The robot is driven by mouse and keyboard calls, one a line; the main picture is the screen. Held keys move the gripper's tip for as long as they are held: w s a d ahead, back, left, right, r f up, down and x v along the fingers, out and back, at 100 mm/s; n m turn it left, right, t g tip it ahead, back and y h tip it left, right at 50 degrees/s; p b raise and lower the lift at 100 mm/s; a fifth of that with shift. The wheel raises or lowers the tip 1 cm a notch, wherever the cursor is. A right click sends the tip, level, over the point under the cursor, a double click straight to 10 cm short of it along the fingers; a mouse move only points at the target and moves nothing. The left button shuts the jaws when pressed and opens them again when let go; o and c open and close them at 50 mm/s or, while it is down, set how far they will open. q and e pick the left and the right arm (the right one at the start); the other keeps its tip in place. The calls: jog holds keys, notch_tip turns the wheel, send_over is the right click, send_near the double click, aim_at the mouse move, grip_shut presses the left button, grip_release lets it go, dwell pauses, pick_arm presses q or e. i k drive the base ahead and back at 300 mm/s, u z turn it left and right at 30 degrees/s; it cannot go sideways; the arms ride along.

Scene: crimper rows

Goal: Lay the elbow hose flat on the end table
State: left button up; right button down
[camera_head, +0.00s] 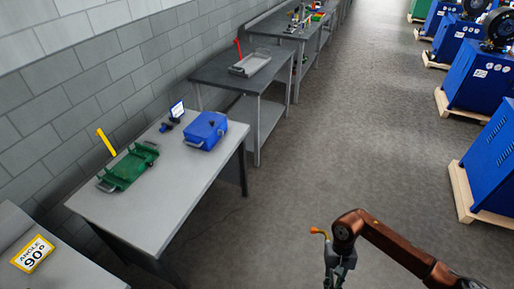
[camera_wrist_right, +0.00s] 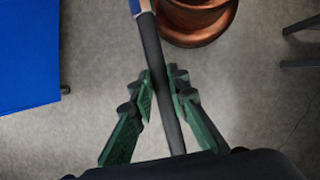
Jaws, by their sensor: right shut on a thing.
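My right gripper (camera_head: 338,264) is in the air over the floor at the lower middle of the head view, to the right of the tables. In the right wrist view its green fingers (camera_wrist_right: 163,88) are closed around a black hose (camera_wrist_right: 153,52) with a blue band near the top edge. An orange end piece (camera_head: 318,232) shows beside the gripper in the head view. The hose's bend and far end are not clear. A grey table (camera_head: 75,272) at the lower left carries a yellow-framed "ANGLE 90°" sign (camera_head: 33,254). I cannot confirm it is the end table. My left gripper is out of view.
The neighbouring grey table (camera_head: 180,205) holds a green tray (camera_head: 127,168) and a blue case (camera_head: 206,130). A darker table (camera_head: 215,72) beyond holds a grey tray (camera_head: 250,63). Blue machines (camera_head: 480,80) on pallets line the right. The aisle floor (camera_head: 340,130) is clear.

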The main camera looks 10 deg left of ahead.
aim_at(158, 196)
jog(key=u, duration=0.25)
jog(key=i, duration=1.2)
jog(key=u, duration=1.4)
jog(key=i, duration=0.65)
jog(key=u, duration=0.75)
